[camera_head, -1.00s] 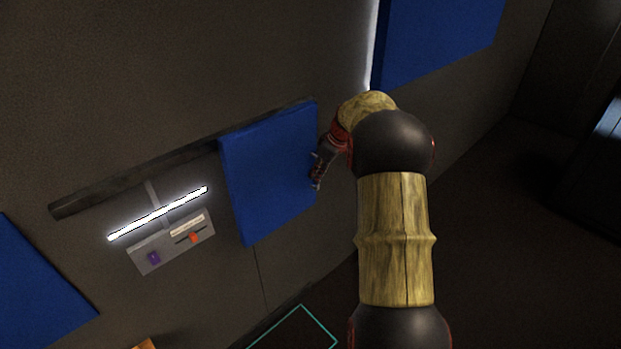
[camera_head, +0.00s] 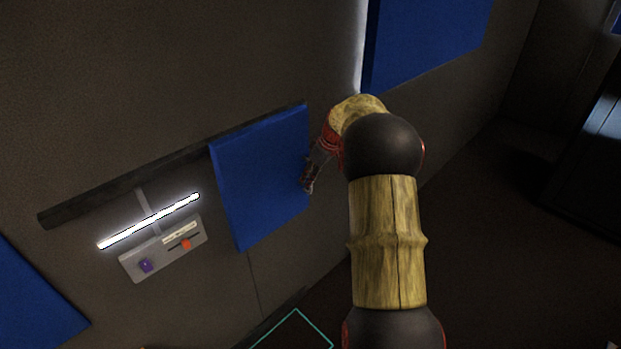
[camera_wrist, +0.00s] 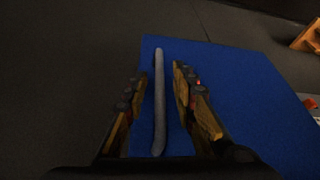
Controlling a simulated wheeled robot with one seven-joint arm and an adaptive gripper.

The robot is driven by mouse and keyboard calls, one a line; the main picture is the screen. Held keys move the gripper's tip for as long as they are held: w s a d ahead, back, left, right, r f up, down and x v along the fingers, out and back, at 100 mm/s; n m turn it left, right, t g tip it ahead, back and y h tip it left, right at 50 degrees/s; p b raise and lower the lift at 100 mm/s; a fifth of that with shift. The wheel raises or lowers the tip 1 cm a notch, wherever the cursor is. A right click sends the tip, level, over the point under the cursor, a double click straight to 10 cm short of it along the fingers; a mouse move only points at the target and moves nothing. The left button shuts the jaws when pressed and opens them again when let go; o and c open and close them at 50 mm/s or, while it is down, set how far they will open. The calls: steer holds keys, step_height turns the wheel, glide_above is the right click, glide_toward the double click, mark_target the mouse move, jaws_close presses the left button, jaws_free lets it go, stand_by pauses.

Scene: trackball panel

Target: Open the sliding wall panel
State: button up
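The sliding wall panel (camera_head: 255,180) is a blue square board hanging at the right part of a dark rail (camera_head: 120,185) in the head view. In the wrist view the blue panel (camera_wrist: 250,95) fills the area behind my fingers, and a grey upright bar handle (camera_wrist: 159,105) stands near its left edge. My gripper (camera_wrist: 166,75) is open, with one finger on each side of the handle and visible gaps beside it. In the head view my gripper (camera_head: 308,187) is at the panel's right edge, and the handle is hidden there.
Left of the panel, under the rail, are a glowing light bar (camera_head: 150,222) and a grey control plate (camera_head: 163,250) with purple and orange parts. Other blue boards are at upper right (camera_head: 425,40) and lower left (camera_head: 35,305). A dark cabinet (camera_head: 590,150) stands far right.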

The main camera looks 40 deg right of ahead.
steer(key=v, duration=1.2)
steer(key=shift+d, duration=0.1)
steer(key=s+a+f+m+g, duration=0.1)
steer(key=s+a+f+m, duration=0.3)
steer(key=s+a+m, duration=0.15)
steer(key=s+a+r+n, duration=0.1)
steer(key=s+a, duration=0.5)
steer(key=a, duration=0.6)
steer(key=s+a+r+n+t, duration=0.1)
steer(key=s+a+r, duration=0.2)
steer(key=s+a, duration=0.3)
steer(key=s+a+r+n+t, duration=0.1)
steer(key=s+a, duration=0.4)
steer(key=a, duration=1.2)
steer(key=shift+s+a+r+h, duration=0.35)
steer(key=shift+s+r+h, duration=0.05)
steer(key=shift+r, duration=0.4)
